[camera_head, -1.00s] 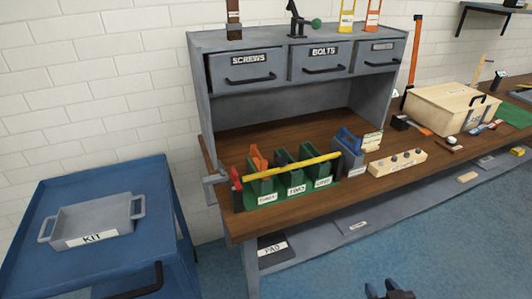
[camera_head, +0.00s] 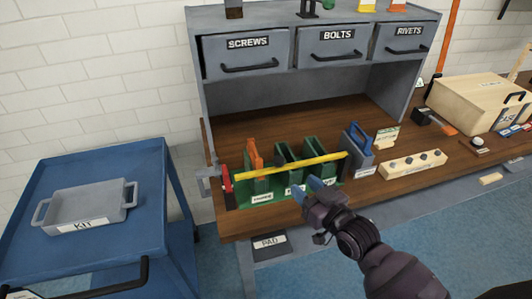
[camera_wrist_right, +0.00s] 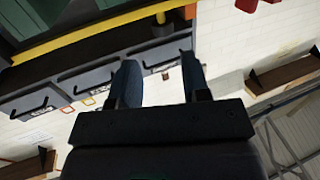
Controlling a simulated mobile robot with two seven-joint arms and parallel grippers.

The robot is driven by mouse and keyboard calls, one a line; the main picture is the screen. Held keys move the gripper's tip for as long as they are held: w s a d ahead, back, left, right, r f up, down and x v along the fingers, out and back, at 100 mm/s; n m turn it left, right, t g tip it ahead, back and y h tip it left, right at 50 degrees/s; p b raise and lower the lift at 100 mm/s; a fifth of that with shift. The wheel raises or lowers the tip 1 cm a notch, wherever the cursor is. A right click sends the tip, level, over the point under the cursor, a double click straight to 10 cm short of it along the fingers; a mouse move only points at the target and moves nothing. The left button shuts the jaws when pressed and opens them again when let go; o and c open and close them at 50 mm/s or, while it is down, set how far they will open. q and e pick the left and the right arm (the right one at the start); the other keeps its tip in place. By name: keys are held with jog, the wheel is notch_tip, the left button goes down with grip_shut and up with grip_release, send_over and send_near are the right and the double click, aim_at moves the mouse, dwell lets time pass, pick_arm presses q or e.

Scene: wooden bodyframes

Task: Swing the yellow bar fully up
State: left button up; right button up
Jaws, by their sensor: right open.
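The yellow bar (camera_head: 290,166) lies low and nearly level across the green rack (camera_head: 283,152), from a red bracket (camera_head: 224,178) at its left end to the blue holder at its right. My right gripper (camera_head: 318,184) is open and empty, its blue fingers pointing at the rack just in front of and below the bar's right part. In the right wrist view, a yellow length of the bar (camera_wrist_right: 90,34) runs above the open fingers, apart from them. My arm hides part of the rack's front labels. My left gripper is not in view.
A blue holder (camera_head: 358,150) and a wooden block with several knobs (camera_head: 413,164) stand right of the rack. The drawer shelf (camera_head: 320,52) rises behind. A blue cart (camera_head: 145,226) with a grey kit tray (camera_head: 85,208) stands at left. The bench is clear behind the rack.

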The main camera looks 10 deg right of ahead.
aim_at(282, 165)
jog(key=x, duration=1.1)
jog(key=shift+a+r, duration=0.15)
jog(key=shift+r, duration=0.25)
grip_shut()
